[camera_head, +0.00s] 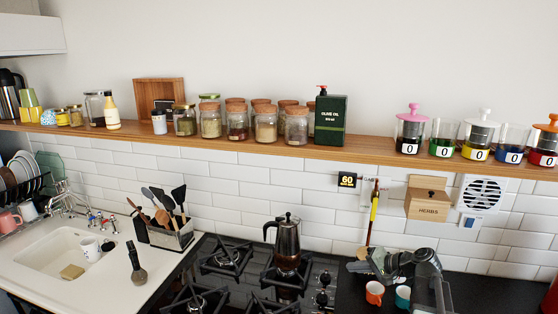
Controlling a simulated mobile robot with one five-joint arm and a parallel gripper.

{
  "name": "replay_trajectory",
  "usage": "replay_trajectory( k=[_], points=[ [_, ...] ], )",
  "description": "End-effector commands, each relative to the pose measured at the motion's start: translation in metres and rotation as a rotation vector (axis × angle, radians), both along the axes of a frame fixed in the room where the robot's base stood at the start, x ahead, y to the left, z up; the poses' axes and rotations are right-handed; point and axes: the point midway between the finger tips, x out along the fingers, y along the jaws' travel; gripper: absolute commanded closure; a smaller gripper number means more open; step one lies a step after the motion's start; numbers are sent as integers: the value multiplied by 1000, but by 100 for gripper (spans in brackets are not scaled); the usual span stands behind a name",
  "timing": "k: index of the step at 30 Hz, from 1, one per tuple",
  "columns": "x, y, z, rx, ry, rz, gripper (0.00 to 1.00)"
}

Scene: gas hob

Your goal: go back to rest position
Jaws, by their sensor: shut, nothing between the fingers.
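My arm rises at the lower right and folds over the dark counter to the right of the gas hob (262,281). My gripper (358,266) is at its left end, small in view, shut and empty. It is to the right of the moka pot (287,240), apart from it, and near the hob's black knobs (322,290). The moka pot stands upright on a rear burner. An orange cup (375,292) and a teal cup (403,296) stand below my arm in the picture.
A wooden shelf (270,145) with jars and an olive oil box (330,120) runs along the wall. A yellow-handled tool (374,205) hangs behind my arm, left of a herbs box (428,197). The sink (70,250) and utensil holder (172,236) are at left.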

Motion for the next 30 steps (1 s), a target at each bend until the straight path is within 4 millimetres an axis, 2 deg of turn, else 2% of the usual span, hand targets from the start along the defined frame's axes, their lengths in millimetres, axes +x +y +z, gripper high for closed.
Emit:
replay_trajectory(
  k=[1, 3, 6, 10, 15, 30],
  points=[
    [-25, 41, -14, -111, 73, 97, 100],
    [-63, 79, -43, -305, 190, 235, 100],
    [-111, 101, -67, -562, 324, 377, 100],
    [-147, 104, -75, -787, 425, 470, 100],
    [-161, 102, -76, -900, 469, 507, 100],
    [-159, 101, -76, -899, 468, 505, 100]
  ],
)
